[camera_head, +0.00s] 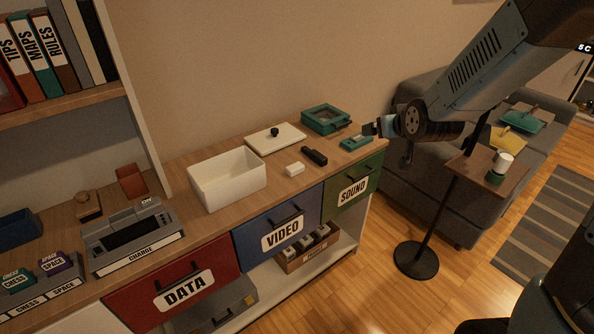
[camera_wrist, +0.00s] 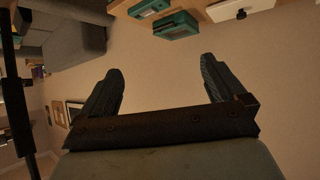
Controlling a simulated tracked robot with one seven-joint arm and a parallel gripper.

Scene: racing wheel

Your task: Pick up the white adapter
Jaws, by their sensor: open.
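A small white block (camera_head: 294,169), which looks like the white adapter, lies on the wooden counter, right of the open white bin and just left of a black device. My gripper (camera_head: 368,128) is above the counter's right end, right of the adapter and apart from it. In the wrist view my gripper (camera_wrist: 162,82) shows two dark fingers spread wide with nothing between them. I cannot make out the adapter in the wrist view.
An open white bin (camera_head: 228,180), a white lid (camera_head: 275,138) with a black knob, a black device (camera_head: 314,156), a teal case (camera_head: 326,120) and a smaller teal item (camera_head: 356,143) stand around the adapter. Labelled drawers are below. A slim stand (camera_head: 440,205) is to the right.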

